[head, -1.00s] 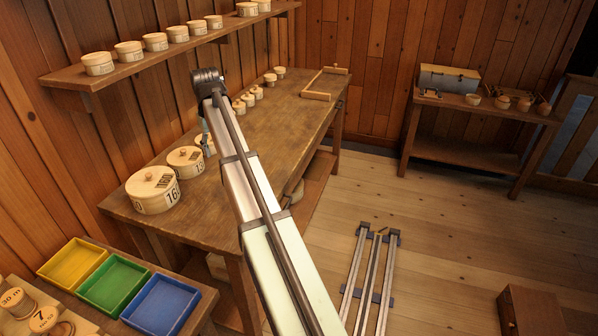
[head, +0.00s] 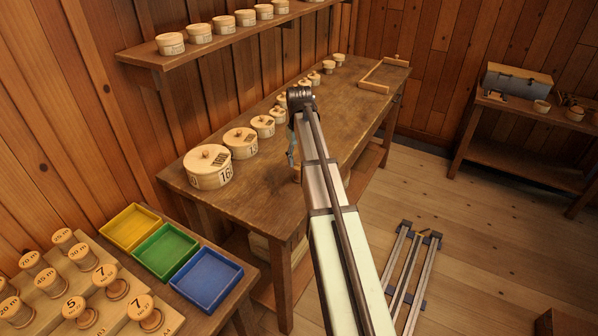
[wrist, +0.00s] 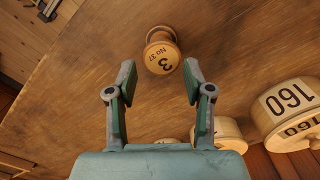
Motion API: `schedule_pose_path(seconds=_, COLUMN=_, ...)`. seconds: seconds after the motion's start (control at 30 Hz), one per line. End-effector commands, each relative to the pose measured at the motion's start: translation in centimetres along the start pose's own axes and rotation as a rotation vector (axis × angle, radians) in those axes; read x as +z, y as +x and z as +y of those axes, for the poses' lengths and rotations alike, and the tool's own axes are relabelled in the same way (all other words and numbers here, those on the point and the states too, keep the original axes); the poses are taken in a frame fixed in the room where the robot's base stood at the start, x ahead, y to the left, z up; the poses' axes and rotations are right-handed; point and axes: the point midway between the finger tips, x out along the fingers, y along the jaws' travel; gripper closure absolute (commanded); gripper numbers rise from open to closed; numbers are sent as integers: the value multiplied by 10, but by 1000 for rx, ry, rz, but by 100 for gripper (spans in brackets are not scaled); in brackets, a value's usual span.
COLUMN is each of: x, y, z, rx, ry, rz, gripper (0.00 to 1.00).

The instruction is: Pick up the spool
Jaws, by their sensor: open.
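A turned wooden spool (wrist: 162,52) marked "3" and "No 37" stands on the workbench in the wrist view, its round top facing the camera. My gripper (wrist: 159,75) is open and empty, its two fingers pointing toward the spool. The spool's top lies just beyond and between the fingertips in the picture; I see no contact. In the head view my gripper (head: 291,152) hangs over the bench (head: 240,200), and a small wooden piece below it, probably this spool, is mostly hidden by my arm.
Round lidded boxes stand along the bench's wall side, the largest marked 160 (head: 209,168); it also shows in the wrist view (wrist: 290,112). Yellow (head: 130,227), green (head: 165,252) and blue (head: 206,280) trays sit front left, beside a rack of several spools (head: 80,312).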

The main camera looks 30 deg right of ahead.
Motion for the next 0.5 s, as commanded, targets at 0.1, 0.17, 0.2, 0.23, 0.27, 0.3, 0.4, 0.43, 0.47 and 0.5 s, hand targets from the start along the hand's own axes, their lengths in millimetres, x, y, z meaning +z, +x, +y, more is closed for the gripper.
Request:
schedule_pose_path(seconds=0.1, x=0, y=5, z=0, rx=0, ry=0, rz=1, gripper=48)
schedule_pose_path(seconds=0.17, x=0, y=7, z=0, rx=0, ry=0, rz=1, gripper=48)
schedule_pose_path(seconds=0.2, x=0, y=8, z=0, rx=0, ry=0, rz=1, gripper=48)
schedule_pose_path(seconds=0.23, x=0, y=9, z=0, rx=0, ry=0, rz=1, gripper=48)
schedule_pose_path(seconds=0.27, x=1, y=11, z=0, rx=0, ry=0, rz=0, gripper=48)
schedule_pose_path(seconds=0.3, x=1, y=13, z=-1, rx=0, ry=0, rz=0, gripper=48)
schedule_pose_path(seconds=0.4, x=3, y=22, z=-2, rx=0, ry=0, rz=-1, gripper=48)
schedule_pose_path(seconds=0.43, x=3, y=26, z=-2, rx=0, ry=0, rz=-1, gripper=48)
schedule_pose_path(seconds=0.47, x=3, y=30, z=-2, rx=0, ry=0, rz=-1, gripper=48)
schedule_pose_path(seconds=0.5, x=4, y=35, z=-3, rx=-1, ry=0, rz=-2, gripper=48)
